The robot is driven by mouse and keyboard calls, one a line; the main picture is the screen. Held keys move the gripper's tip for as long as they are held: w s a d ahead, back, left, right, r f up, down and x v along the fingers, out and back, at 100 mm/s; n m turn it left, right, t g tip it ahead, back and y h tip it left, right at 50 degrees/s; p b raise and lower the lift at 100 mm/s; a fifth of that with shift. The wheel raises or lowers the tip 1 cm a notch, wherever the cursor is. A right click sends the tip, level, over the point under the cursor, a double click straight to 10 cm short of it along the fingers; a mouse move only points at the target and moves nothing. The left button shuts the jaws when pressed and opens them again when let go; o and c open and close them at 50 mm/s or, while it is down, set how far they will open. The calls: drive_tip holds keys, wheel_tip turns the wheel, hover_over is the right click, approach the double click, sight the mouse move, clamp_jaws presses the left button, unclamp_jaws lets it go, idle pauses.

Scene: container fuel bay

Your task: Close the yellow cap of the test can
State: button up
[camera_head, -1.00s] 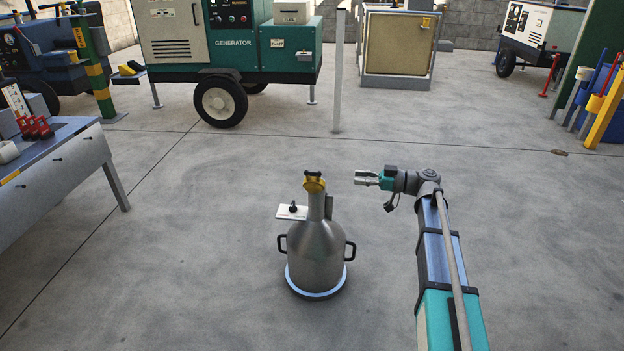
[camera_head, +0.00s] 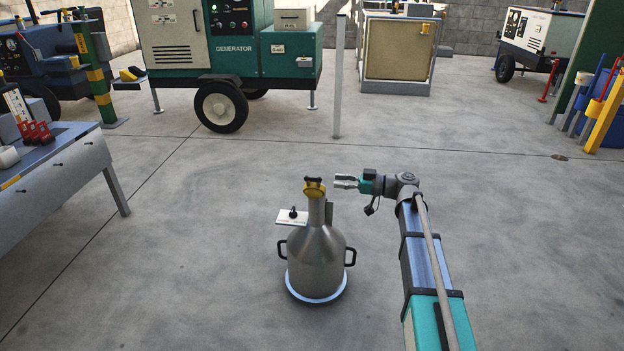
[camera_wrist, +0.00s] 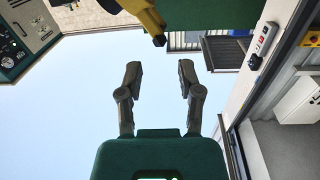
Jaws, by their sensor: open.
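The test can (camera_head: 316,262) is a silver metal can with a narrow neck and two black side handles, standing upright on the floor in the head view. Its yellow cap (camera_head: 314,190), with a dark piece on top, sits at the top of the neck; its exact tilt is too small to tell. My gripper (camera_head: 338,181) is just right of the cap at about its height, pointing left, apart from it. In the wrist view my gripper (camera_wrist: 160,72) is open, with nothing between its fingers. A yellow part with a dark tip (camera_wrist: 145,16) shows beyond them; I cannot tell whether it is the cap.
A small white plate (camera_head: 291,216) with a black knob is beside the can's neck. A workbench (camera_head: 60,160) stands at left. A green generator (camera_head: 235,45) and a thin grey post (camera_head: 338,80) are behind. The floor around the can is clear.

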sight(314, 179)
drive_tip(key=shift+w+a, duration=0.25)
drive_tip(key=shift+a, duration=1.7)
drive_tip(key=shift+w+a, duration=0.2)
drive_tip(key=shift+a, duration=1.75)
clamp_jaws()
